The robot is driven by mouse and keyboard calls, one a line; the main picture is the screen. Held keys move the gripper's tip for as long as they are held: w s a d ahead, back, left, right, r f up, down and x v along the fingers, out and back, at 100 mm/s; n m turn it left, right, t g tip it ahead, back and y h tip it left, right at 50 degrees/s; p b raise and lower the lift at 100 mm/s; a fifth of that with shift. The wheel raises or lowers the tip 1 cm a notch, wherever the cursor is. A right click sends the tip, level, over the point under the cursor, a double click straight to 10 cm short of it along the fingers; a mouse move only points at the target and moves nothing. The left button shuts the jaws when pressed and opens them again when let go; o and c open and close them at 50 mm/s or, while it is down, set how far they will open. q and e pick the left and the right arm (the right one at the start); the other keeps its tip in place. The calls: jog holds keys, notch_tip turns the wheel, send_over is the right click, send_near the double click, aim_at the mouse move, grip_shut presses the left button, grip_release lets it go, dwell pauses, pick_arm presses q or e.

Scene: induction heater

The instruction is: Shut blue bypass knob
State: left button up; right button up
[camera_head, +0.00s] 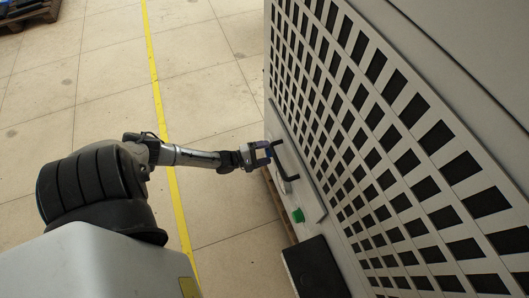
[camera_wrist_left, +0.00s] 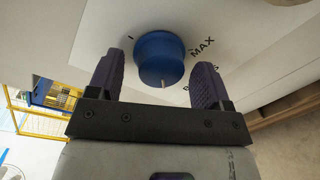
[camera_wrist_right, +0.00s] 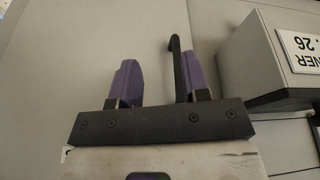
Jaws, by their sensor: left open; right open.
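The blue bypass knob (camera_wrist_left: 160,58) is round, with a pale mark on its front, and sits on a light panel printed with "MAX". In the left wrist view my left gripper (camera_wrist_left: 157,64) is open, with its purple fingers on either side of the knob. Gaps show between knob and fingers in that view; the depth is hard to judge. In the head view my left gripper (camera_head: 266,152) is at the cabinet's side, and I cannot make out the knob there. My right gripper (camera_wrist_right: 166,72) is open in the right wrist view, and is not seen in the head view.
A large grey cabinet with a grille (camera_head: 375,110) fills the right. A black handle (camera_head: 287,160) stands out beside my left gripper. A green knob (camera_head: 298,215) is lower down. In the right wrist view a black bar (camera_wrist_right: 178,62) rises near the right finger, beside a labelled box (camera_wrist_right: 262,62).

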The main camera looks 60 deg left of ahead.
pick_arm(q)
jog(key=p+v, duration=0.4)
jog(key=v, duration=0.9)
jog(key=shift+s, duration=0.45)
jog(key=shift+m, duration=0.3)
